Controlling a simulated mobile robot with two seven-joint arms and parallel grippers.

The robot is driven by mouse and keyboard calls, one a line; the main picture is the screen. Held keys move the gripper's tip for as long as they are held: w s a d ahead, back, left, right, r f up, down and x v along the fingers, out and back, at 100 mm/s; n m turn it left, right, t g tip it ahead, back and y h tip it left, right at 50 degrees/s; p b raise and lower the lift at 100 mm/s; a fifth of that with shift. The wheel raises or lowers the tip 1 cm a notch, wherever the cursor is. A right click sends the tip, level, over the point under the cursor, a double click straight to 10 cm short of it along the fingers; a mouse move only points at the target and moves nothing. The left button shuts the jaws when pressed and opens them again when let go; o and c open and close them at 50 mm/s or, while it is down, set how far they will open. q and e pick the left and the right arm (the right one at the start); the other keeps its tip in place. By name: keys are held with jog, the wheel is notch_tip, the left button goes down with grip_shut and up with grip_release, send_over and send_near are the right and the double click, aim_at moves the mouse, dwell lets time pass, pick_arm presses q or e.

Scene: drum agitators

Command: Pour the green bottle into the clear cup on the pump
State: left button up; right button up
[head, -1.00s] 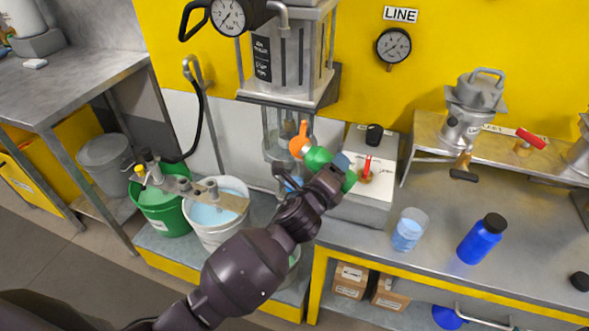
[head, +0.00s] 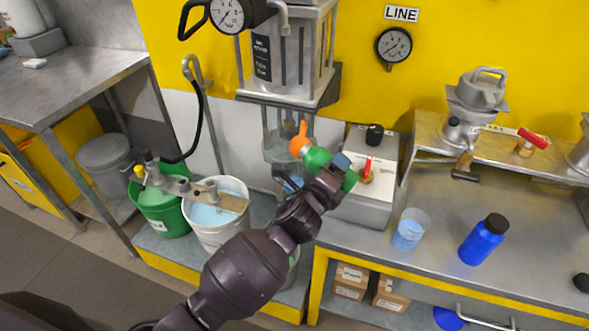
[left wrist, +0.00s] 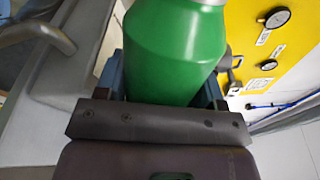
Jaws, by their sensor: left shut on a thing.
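The green bottle (head: 317,159) is held by my left gripper (head: 341,172), which is shut around its body. In the left wrist view the bottle (left wrist: 176,52) fills the middle, with its pale neck at the top edge. In the head view it looks tilted; its mouth is not clear to see. A clear cylindrical vessel (head: 277,125) stands under the metal tank, partly behind the bottle and an orange part (head: 299,143). I cannot tell whether this vessel is the clear cup on the pump. My right gripper is not in view.
A grey box with a red lever (head: 367,172) stands just right of the bottle. A clear beaker with blue liquid (head: 410,231) and a blue bottle (head: 483,240) stand on the bench. A green bucket (head: 160,208) and a white bucket (head: 216,228) are at the left.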

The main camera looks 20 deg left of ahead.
pick_arm(q)
jog(key=shift+n+b, duration=0.4)
dwell(1.0)
dwell(0.5)
jog(key=shift+a+f+n+p, duration=0.15)
jog(key=shift+n+p, duration=0.15)
jog(key=shift+n, duration=0.3)
dwell(1.7)
